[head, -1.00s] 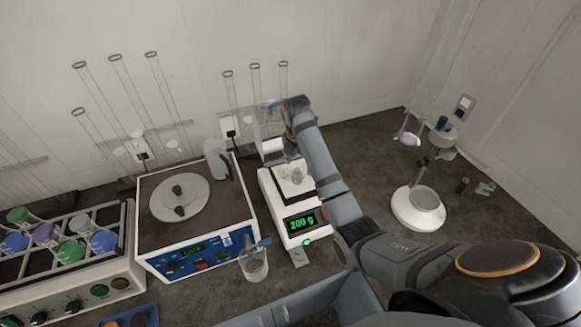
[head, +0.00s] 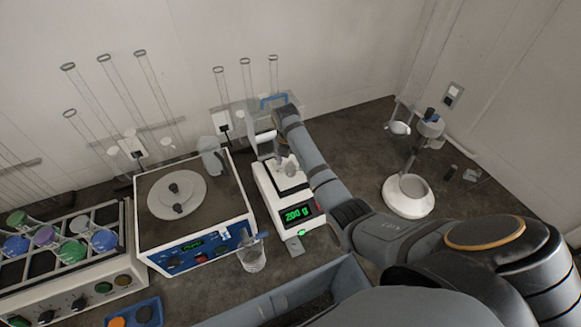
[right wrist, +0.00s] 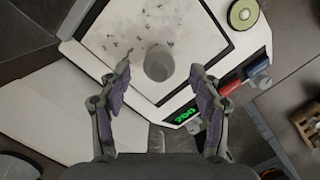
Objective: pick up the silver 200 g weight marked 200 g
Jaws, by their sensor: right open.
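The silver 200 g weight (right wrist: 159,63) stands on the white pan of a balance (right wrist: 185,40) in the right wrist view; it appears as a round metal top, and its marking is not readable. In the head view the balance (head: 268,195) has a green display reading 200 g. My right gripper (right wrist: 161,72) is open, with its two purple-padded fingers on either side of the weight and visible gaps to both. In the head view my right arm reaches over the balance, and the weight is small and hard to separate from the gripper there. My left gripper is not in view.
A white stand (head: 408,197) is at the right. A blue-grey bin (head: 290,297) lies in front. Glass tubes stand behind.

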